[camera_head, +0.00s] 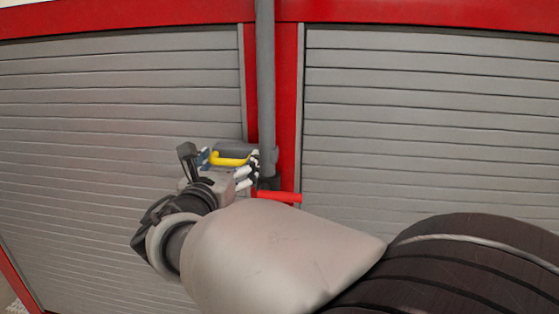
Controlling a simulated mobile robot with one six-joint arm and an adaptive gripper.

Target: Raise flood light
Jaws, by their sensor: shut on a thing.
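A grey vertical pole (266,90) runs up the red post between two shutters and leaves the top of the picture. A yellow handle (229,161) sits left of the pole's lower part, by a grey block (234,148). My gripper (222,165) is at this handle and shut on it; the exact finger contact is partly hidden by the gripper's own parts. A red bar (279,197) sticks out to the right near the pole's foot, below and right of my gripper. No lamp head shows in this view.
Grey slatted shutters stand left (110,110) and right (430,110) of the pole, framed in red (420,14). My arm fills the lower middle and right. The space before the upper shutters looks clear.

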